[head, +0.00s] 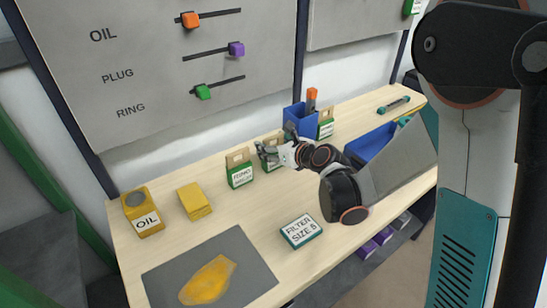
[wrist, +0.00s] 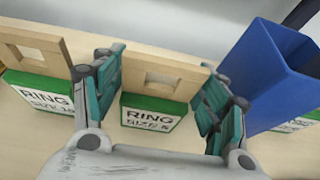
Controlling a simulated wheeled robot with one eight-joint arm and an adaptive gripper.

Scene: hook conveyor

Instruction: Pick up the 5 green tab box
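A green box with a tall tan tab and a white RING label (wrist: 152,115) stands in the middle of the wrist view; its size digit is hard to read. My gripper (wrist: 160,92) is open, with one teal finger pad on each side of this box's tab and apparent gaps between. In the head view my gripper (head: 280,155) partly covers the same box (head: 271,166). A second green tab box (wrist: 42,93) stands left of it, also labelled RING; it shows in the head view (head: 240,173). A third green tab box (head: 326,128) stands to the right, partly hidden by a blue bin.
The blue bin (wrist: 262,75) stands close to my right finger; in the head view it holds an orange-topped item (head: 311,95). A yellow box (head: 195,202), an OIL box (head: 143,213) and a FILTER box (head: 301,232) stand on the wooden table. A blue tray (head: 370,145) lies behind my arm.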

